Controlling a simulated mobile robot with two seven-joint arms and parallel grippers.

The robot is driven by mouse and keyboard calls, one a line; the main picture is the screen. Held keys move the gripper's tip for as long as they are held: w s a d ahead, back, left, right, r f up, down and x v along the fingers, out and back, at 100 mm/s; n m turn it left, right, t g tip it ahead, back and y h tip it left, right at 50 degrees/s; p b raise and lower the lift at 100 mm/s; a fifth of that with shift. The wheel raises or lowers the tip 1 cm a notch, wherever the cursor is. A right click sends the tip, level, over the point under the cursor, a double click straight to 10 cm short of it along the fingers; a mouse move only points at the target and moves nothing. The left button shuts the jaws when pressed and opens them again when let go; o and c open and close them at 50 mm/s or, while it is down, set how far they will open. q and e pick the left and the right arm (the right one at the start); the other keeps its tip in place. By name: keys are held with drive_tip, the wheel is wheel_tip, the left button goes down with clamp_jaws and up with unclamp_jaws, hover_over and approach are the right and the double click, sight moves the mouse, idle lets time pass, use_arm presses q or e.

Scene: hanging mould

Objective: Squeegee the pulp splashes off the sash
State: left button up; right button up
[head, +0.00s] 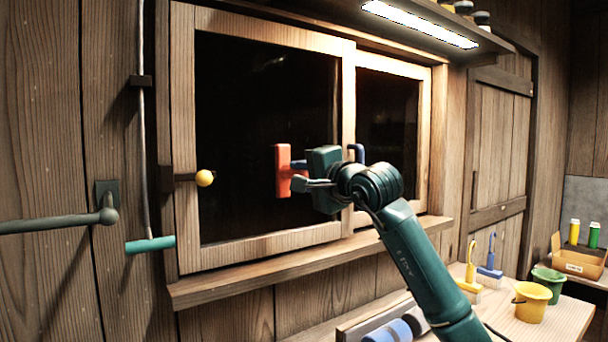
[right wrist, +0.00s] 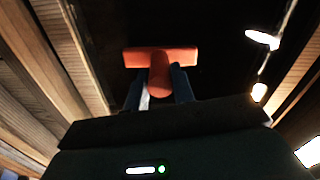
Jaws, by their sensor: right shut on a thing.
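The window sash has a wooden frame (head: 270,246) around a dark left pane (head: 250,110). My right gripper (head: 299,173) is in front of the pane's right part, shut on the handle of a red squeegee (head: 283,170). The squeegee's bar stands upright in the head view, close to the pane; I cannot tell whether it touches. In the right wrist view the squeegee (right wrist: 160,57) shows as a red T, its handle between the blue fingers (right wrist: 160,88). I cannot make out pulp splashes on the dark glass. My left gripper is out of view.
A yellow knob (head: 204,178) sticks out at the sash's left edge, and a blue handle (head: 356,152) sits by the middle post. A turquoise grip (head: 150,244) hangs at left. A sill (head: 300,258) runs below. Buckets (head: 532,301) and brushes (head: 489,272) stand on the bench at right.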

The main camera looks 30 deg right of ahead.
drive_tip(key=shift+w, duration=0.25)
drive_tip(key=d, duration=0.4)
drive_tip(key=shift+w+p, duration=0.3)
drive_tip(key=shift+p, duration=0.1)
drive_tip(key=shift+s+a+b, duration=0.15)
drive_tip(key=shift+a, duration=0.9)
drive_tip(key=shift+s+a+b, duration=0.1)
drive_tip(key=shift+a+b, duration=0.05)
drive_tip(key=shift+a, duration=0.9)
